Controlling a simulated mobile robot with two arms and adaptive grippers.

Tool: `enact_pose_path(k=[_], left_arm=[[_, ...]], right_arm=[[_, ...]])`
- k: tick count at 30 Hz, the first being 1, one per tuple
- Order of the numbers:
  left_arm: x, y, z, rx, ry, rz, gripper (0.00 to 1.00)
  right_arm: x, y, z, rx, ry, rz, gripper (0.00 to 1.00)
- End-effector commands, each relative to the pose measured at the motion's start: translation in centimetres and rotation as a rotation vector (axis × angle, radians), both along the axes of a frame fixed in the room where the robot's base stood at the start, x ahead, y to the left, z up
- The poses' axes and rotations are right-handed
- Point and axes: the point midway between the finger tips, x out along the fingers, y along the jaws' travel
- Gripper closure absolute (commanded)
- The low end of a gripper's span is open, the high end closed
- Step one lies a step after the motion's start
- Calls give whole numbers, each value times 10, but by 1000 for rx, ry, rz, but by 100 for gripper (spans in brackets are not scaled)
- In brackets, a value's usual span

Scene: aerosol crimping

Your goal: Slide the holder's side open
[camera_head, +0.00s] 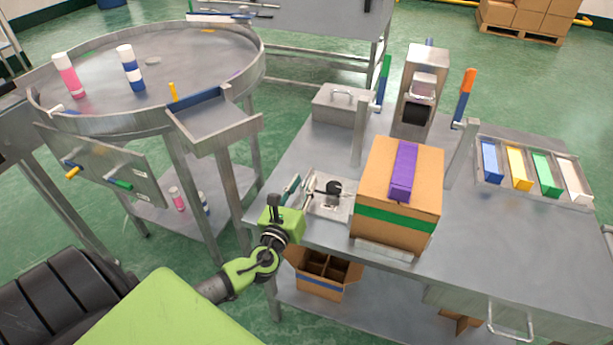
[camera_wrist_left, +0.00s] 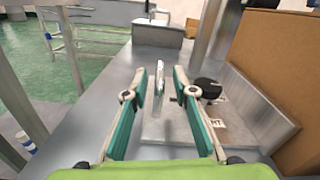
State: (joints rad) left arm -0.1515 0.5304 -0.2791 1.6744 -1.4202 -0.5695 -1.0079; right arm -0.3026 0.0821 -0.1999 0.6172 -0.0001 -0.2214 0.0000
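The metal holder (camera_head: 341,207) sits on the table's left part, a flat plate with a round black piece on it. It also shows in the wrist view (camera_wrist_left: 182,130). A thin upright metal handle (camera_wrist_left: 161,78) stands at the holder's left side. My left gripper (camera_head: 299,186) is at that side, low over the table edge. In the left wrist view my left gripper (camera_wrist_left: 160,74) is open, its teal-padded fingers on either side of the handle, with gaps visible. The handle's lower part and joint with the holder are hard to make out. My right gripper is not in view.
A cardboard box (camera_head: 393,233) with a purple block (camera_head: 403,171) stands close right of the holder. Behind are a lidded metal box (camera_head: 340,106) and a metal machine (camera_head: 421,90). A tray of colored blocks (camera_head: 534,190) is at right. A round table (camera_head: 60,107) stands left.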

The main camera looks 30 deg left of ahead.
Motion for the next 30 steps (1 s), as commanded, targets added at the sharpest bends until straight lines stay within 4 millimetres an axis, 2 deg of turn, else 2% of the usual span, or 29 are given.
enact_pose_path(k=[3,6,17,20,26,30], left_arm=[[16,4,0,-1,-1,0,74],[23,5,0,-1,0,0,74],[27,6,-1,-1,1,0,74],[26,6,-1,-1,1,0,100],[26,7,-1,-1,1,1,100],[21,28,-4,4,2,3,100]], right_arm=[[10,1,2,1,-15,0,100],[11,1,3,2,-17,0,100],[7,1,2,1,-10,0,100],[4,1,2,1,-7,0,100],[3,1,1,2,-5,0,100],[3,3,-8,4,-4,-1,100]])
